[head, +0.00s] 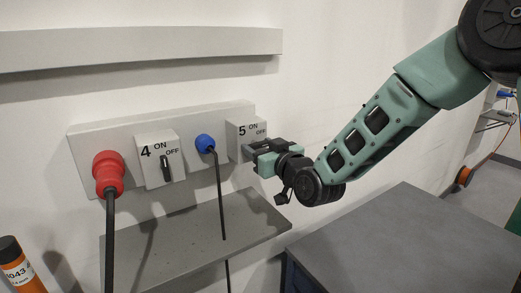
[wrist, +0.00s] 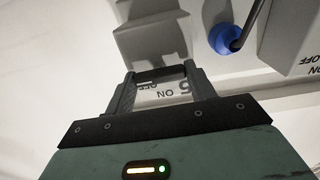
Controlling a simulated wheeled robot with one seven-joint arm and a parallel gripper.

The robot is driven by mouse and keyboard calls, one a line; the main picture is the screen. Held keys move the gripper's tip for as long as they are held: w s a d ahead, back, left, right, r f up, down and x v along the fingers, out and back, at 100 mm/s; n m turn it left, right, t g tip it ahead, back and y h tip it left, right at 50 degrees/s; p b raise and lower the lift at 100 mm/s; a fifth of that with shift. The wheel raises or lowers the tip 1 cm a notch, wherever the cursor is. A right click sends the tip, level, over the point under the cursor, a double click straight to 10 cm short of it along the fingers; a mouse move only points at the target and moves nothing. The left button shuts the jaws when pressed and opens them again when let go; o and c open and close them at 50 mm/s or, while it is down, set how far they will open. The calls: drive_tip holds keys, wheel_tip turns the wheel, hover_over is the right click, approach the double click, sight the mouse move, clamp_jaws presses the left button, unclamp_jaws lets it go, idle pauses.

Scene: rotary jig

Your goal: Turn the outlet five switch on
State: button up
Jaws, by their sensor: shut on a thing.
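The outlet five switch box (head: 246,130) is a light grey block at the right end of the wall panel, marked 5, ON and OFF. In the wrist view its face (wrist: 165,98) shows upside down between my fingers. My gripper (head: 251,150) is at the front of this box, and it also shows in the wrist view (wrist: 160,75). It is shut on the dark switch knob (wrist: 160,74), which lies between the fingertips. The fingers hide the knob in the head view, and I cannot tell which label it points to.
Switch four (head: 166,166), a red plug (head: 108,172) and a blue plug (head: 204,143) with hanging cables are on the same panel, left of my gripper. A grey shelf (head: 255,222) lies below. An orange bottle (head: 20,270) stands lower left. A grey table (head: 400,240) is at right.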

drive_tip(key=shift+f+n+b, duration=0.15)
drive_tip(key=shift+n+b, duration=8.65)
drive_tip(key=shift+b, duration=4.9)
drive_tip(key=o, duration=1)
drive_tip(key=b+v, duration=0.3)
drive_tip(key=v, duration=1.4)
drive_tip(key=shift+s+d+b, duration=0.1)
drive_tip(key=shift+s+b, duration=0.1)
drive_tip(key=shift+b, duration=0.1)
